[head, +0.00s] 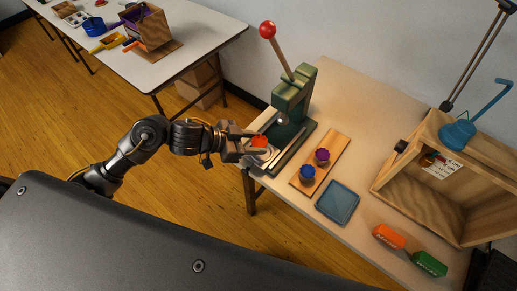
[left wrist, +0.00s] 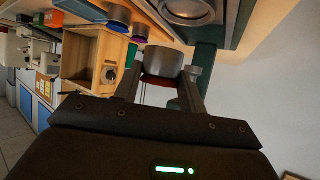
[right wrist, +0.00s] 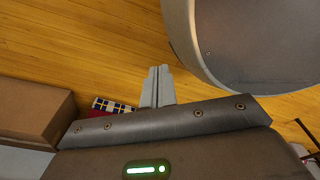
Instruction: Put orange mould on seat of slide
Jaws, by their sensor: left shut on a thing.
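The orange mould (head: 260,141) is held between the fingers of my left gripper (head: 250,146), beside the green press (head: 293,95) with its red-knobbed lever. In the left wrist view the mould (left wrist: 163,62) shows as a grey metal cylinder between the fingertips. The press's slide (head: 262,158) has a round pale seat, seen partly below and beside the gripper. The round seat also shows at the top of the left wrist view (left wrist: 190,8). The mould appears apart from it. My right gripper (right wrist: 157,85) is shut and empty, away over the floor.
A wooden board (head: 320,165) holds a purple mould (head: 322,155) and a blue mould (head: 307,172).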

